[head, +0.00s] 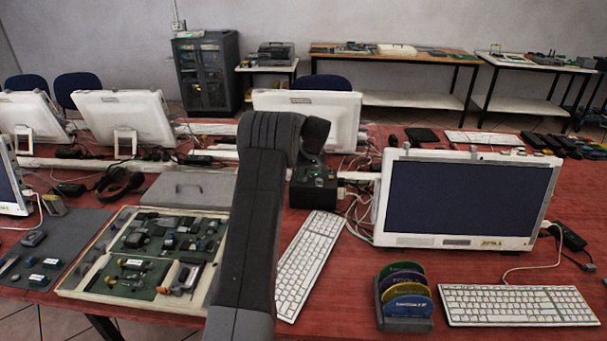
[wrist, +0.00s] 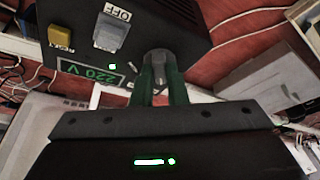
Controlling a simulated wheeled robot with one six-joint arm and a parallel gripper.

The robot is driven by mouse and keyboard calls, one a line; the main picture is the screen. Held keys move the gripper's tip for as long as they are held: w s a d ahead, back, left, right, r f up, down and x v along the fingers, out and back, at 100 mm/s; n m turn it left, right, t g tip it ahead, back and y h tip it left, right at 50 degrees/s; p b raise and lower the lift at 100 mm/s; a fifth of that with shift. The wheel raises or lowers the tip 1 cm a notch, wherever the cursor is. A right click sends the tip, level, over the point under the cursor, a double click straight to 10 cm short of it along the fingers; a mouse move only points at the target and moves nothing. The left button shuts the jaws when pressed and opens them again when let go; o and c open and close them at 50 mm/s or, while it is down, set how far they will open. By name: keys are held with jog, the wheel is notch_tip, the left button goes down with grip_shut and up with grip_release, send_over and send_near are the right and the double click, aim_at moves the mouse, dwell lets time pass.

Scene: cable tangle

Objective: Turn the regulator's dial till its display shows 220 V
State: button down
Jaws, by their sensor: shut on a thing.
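The regulator is a dark box (head: 313,187) on the red table, left of the right-hand monitor; my arm partly covers it in the head view. In the wrist view its face (wrist: 185,22) fills the top, seen upside down. Its small display (wrist: 88,73) reads 220 V in green, with a green light beside it. The grey dial (wrist: 157,57) is between the green fingers of my gripper (wrist: 160,82), which is shut on it. In the head view my fingertips are hidden. A grey OFF switch (wrist: 112,30) and a yellow RESET button (wrist: 69,52) are also on the face.
A white keyboard (head: 308,262) lies in front of the regulator. The monitor (head: 466,200) stands close on its right, with loose cables between. A disc rack (head: 405,305) and a tray of parts (head: 150,255) are nearer the front edge.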

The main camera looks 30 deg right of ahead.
jog(key=shift+n, duration=0.5)
jog(key=c, duration=1.4)
grip_release()
jog(key=shift+c, duration=0.2)
jog(key=b+v, duration=0.1)
jog(key=v, duration=1.2)
jog(key=shift+d+r, duration=0.25)
jog(key=shift+r, duration=0.1)
jog(key=shift+s, duration=0.1)
jog(key=x, duration=0.7)
jog(key=p+x, duration=0.1)
jog(key=x, duration=0.5)
jog(key=shift+a+f, duration=0.25)
jog(key=shift+f, duration=0.15)
